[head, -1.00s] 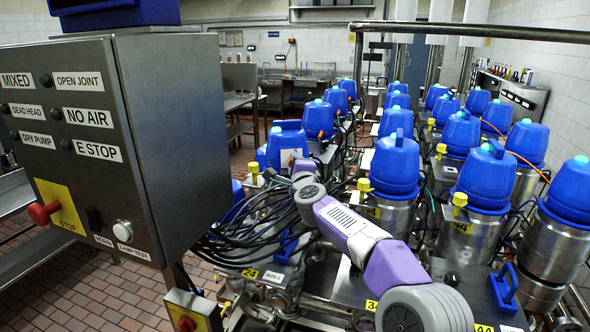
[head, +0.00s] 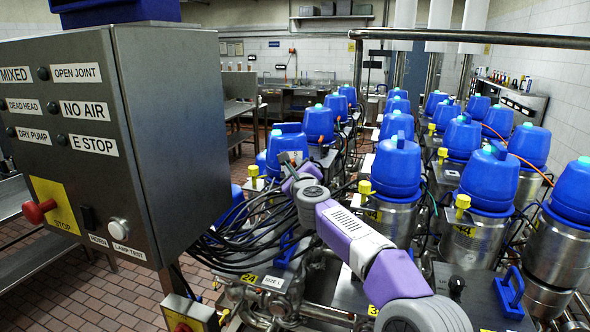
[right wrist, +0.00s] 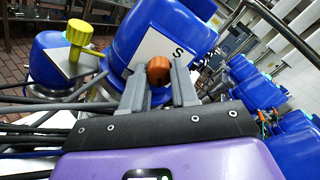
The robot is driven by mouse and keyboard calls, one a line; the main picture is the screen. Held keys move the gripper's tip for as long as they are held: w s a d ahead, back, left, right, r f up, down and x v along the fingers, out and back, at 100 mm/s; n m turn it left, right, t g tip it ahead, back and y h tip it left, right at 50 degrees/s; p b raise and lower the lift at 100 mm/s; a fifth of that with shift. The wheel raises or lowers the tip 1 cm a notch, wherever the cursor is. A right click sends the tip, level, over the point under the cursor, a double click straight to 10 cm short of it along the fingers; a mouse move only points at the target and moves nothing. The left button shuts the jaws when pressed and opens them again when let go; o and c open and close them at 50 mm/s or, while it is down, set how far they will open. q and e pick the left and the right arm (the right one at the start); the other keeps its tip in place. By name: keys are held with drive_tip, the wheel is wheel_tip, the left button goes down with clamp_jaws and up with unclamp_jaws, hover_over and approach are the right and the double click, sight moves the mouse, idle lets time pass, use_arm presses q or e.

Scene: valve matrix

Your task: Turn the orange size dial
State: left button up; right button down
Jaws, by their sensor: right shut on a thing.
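The orange size dial (right wrist: 159,70) is a small round knob in the right wrist view, in front of a white plate marked "S" (right wrist: 178,48) on a blue-topped valve (right wrist: 150,30). My right gripper (right wrist: 160,85) is shut on the dial, one finger on each side of it. In the head view my purple and grey right arm reaches to the plate (head: 293,157) on the blue valve (head: 284,142) left of centre. The right fingertips and the dial are too small to make out there. My left gripper is not in view.
A yellow knob (right wrist: 79,32) stands left of the dial in the right wrist view. Black cables (head: 240,235) run below the arm. A grey control box (head: 165,130) fills the left side. Rows of blue-topped valves (head: 395,168) stand right of the arm.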

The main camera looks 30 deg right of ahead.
idle(0.4)
drive_tip(key=c, duration=0.9)
unclamp_jaws()
drive_tip(key=shift+o, duration=0.2)
drive_tip(key=b+v, duration=0.2)
drive_tip(key=v, duration=0.5)
drive_tip(key=shift+s, duration=0.3)
drive_tip(key=shift+a, duration=0.1)
